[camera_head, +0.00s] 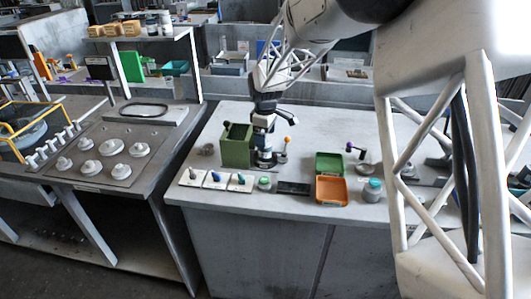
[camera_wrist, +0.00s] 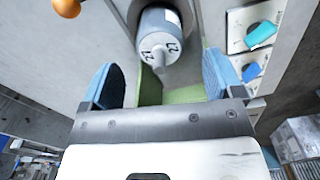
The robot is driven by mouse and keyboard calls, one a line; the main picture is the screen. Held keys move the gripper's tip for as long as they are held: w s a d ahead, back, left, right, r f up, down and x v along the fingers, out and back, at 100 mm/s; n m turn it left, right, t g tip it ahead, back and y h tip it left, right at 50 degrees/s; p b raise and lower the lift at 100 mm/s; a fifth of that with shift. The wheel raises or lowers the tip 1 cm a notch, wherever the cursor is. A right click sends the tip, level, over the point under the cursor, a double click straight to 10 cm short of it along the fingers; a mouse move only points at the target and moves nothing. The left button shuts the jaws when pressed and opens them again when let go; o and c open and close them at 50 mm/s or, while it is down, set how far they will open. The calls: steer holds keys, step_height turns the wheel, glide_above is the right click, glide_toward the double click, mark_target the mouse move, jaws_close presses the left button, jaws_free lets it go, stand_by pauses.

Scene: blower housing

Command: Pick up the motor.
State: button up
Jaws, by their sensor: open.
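The motor (camera_wrist: 158,32) is a grey cylinder with a pale label, dark marks on its end face and a short shaft. In the wrist view it lies ahead of the gap between my fingers, apart from both pads. My gripper (camera_wrist: 161,80) is open and empty, with blue pads. In the head view my gripper (camera_head: 264,124) is over the workbench, just above and beside the green box. The motor is small there, a grey form (camera_head: 265,155) below my gripper, partly hidden by it.
The green box (camera_head: 236,152) stands close on the left of my gripper. An orange-topped lever (camera_head: 286,146) is close on the right. White plates with coloured knobs (camera_head: 214,180), a green tray (camera_head: 329,159) and an orange tray (camera_head: 331,195) are nearby. The bench's rear left is clear.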

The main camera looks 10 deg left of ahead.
steer(key=shift+f, duration=1.75)
steer(key=c, duration=1.3)
steer(key=shift+r, duration=0.15)
steer(key=shift+r, duration=1.4)
steer(key=shift+s+d+r, duration=0.1)
steer(key=shift+s+r, duration=0.05)
steer(key=shift+r, duration=0.15)
steer(key=s+d, duration=0.2)
steer(key=s, duration=0.3)
steer(key=s+d+r, duration=0.1)
steer(key=s+d, duration=0.1)
steer(key=s, duration=0.2)
steer(key=s+d, duration=0.1)
steer(key=s, duration=0.4)
steer(key=shift+s+d+r, duration=0.15)
steer(key=shift+s+d, duration=0.15)
steer(key=shift+d, duration=0.1)
